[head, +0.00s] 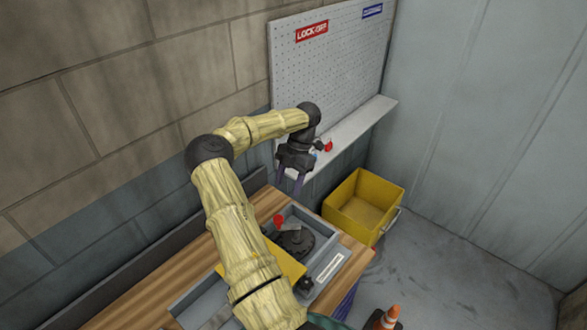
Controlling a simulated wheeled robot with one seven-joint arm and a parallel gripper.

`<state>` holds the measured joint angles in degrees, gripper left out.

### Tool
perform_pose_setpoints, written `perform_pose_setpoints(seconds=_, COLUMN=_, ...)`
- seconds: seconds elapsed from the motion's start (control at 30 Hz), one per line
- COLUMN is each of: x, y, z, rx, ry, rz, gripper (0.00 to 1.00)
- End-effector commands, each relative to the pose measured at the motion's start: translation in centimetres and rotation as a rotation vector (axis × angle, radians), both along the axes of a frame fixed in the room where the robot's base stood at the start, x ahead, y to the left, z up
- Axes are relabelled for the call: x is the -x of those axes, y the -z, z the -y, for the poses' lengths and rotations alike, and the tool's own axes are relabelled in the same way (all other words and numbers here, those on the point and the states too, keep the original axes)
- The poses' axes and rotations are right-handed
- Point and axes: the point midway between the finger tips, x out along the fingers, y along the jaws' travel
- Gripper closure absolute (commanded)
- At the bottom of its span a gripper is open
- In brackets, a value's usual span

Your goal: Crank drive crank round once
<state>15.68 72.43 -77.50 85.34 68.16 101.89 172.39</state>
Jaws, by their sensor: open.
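The drive crank (291,240) is a dark round piece with a grey arm, set in a grey tray (328,263) on the wooden table (355,251). A red knob (278,220) stands up at its far left side. My gripper (289,188) is open and empty, pointing down above the far end of the tray, apart from the crank and its knob. My arm hides the near left part of the tray and some of a yellow part beside the crank.
A yellow bin (363,206) stands on the floor right of the table. A pegboard (335,65) with a lock-off sign and a shelf (360,128) is on the wall behind my gripper. An orange cone (391,314) stands at the bottom right. The floor at right is clear.

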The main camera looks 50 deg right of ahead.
Motion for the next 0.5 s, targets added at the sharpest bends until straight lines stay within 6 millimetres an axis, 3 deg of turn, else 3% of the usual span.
perform_pose_setpoints(seconds=0.23, x=0.0, y=-3.5, z=1.5, rx=0.002, ry=-0.001, rz=-0.002, gripper=0.48)
perform_pose_setpoints(seconds=0.5, x=-0.1, y=-4.7, z=1.9, rx=-0.001, ry=-0.002, rz=-0.001, gripper=0.48)
